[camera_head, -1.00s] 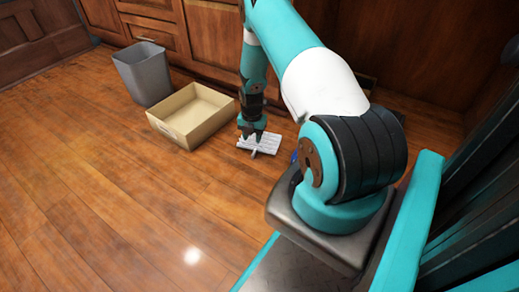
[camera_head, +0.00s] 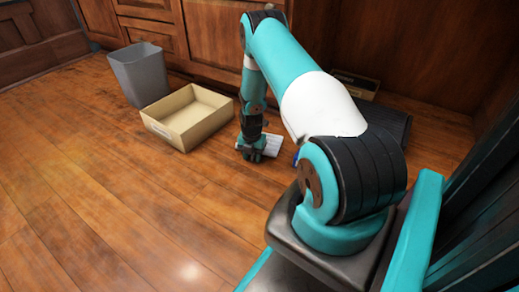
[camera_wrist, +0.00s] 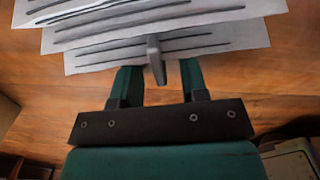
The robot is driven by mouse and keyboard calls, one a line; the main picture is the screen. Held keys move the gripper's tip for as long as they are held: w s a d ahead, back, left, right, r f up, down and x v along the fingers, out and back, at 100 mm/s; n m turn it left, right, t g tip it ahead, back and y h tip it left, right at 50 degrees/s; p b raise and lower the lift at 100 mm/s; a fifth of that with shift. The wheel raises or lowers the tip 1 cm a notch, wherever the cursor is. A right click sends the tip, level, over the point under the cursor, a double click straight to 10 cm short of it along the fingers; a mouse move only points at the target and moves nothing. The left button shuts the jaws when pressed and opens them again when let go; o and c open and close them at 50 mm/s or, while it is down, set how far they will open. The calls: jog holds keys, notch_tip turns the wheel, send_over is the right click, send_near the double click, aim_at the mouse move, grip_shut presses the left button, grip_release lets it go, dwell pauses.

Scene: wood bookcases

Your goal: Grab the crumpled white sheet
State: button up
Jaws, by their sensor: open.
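The white sheet (camera_head: 271,146) lies on the wood floor just right of my gripper (camera_head: 250,155) in the head view, partly hidden behind it. In the wrist view the sheet (camera_wrist: 200,42) shows as layered white paper with dark lines across the top. My gripper (camera_wrist: 160,78) is open there, with its two teal fingers apart. I cannot tell whether the fingers touch the sheet.
An open cardboard box (camera_head: 188,140) stands left of my gripper, with a grey bin (camera_head: 140,75) behind it. Wooden cabinets (camera_head: 200,35) line the back. A dark flat object (camera_head: 388,122) lies at the right. The floor at the front left is clear.

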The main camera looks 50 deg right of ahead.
grip_shut()
